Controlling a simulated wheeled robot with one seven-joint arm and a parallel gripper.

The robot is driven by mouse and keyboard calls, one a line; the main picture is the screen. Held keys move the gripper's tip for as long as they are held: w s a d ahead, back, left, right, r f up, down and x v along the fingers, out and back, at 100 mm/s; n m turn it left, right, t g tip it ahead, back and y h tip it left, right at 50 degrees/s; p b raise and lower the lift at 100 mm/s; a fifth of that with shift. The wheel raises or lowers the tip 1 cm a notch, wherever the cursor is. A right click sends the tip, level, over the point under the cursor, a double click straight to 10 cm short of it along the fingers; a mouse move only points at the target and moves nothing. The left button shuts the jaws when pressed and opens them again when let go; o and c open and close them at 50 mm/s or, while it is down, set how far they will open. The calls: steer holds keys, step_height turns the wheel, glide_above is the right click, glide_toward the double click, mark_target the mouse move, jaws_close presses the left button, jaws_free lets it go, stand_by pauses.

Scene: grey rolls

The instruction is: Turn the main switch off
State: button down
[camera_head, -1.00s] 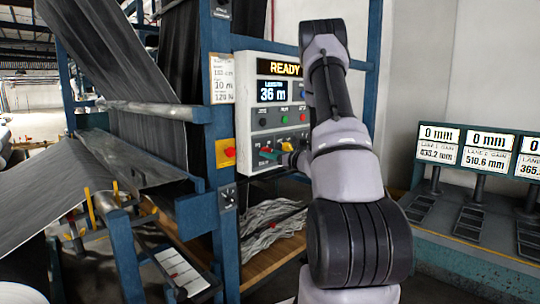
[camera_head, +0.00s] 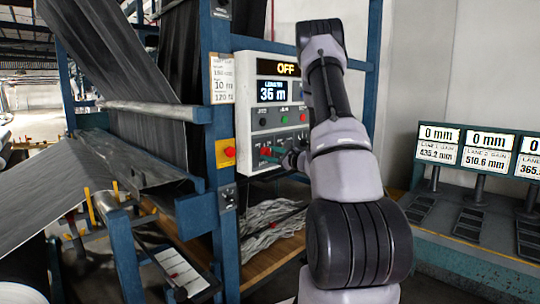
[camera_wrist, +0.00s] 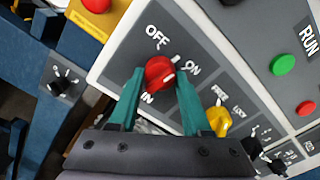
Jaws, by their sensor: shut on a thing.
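The main switch is a red knob (camera_wrist: 158,72) on the grey control panel, shown in the wrist view with "OFF" printed at its upper left and "ON" at its right. My gripper (camera_wrist: 158,80) has its two green fingers on either side of the knob and is shut on it. In the head view the fingers (camera_head: 271,154) reach the lower left of the control box (camera_head: 255,186), and the knob is hard to make out there. The box's top display (camera_head: 287,68) reads "OFF". A lower display (camera_head: 271,91) shows a length of about 36 m.
A yellow knob (camera_wrist: 219,121) sits just right of my fingers, with black knobs (camera_wrist: 264,152) beyond it. A red button on a yellow plate (camera_head: 229,152) is left of the box. Blue frame posts (camera_head: 222,230) stand beside it.

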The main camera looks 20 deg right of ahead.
steer(key=n, duration=0.5)
steer(key=shift+n, duration=0.3)
steer(key=n, duration=0.5)
steer(key=shift+n, duration=0.3)
steer(key=shift+c, duration=1.8)
jaws_free()
steer(key=v, duration=1)
steer(key=shift+s, duration=0.4)
steer(key=shift+d+r, duration=0.1)
steer(key=shift+d, duration=0.1)
steer(key=shift+a, duration=0.1)
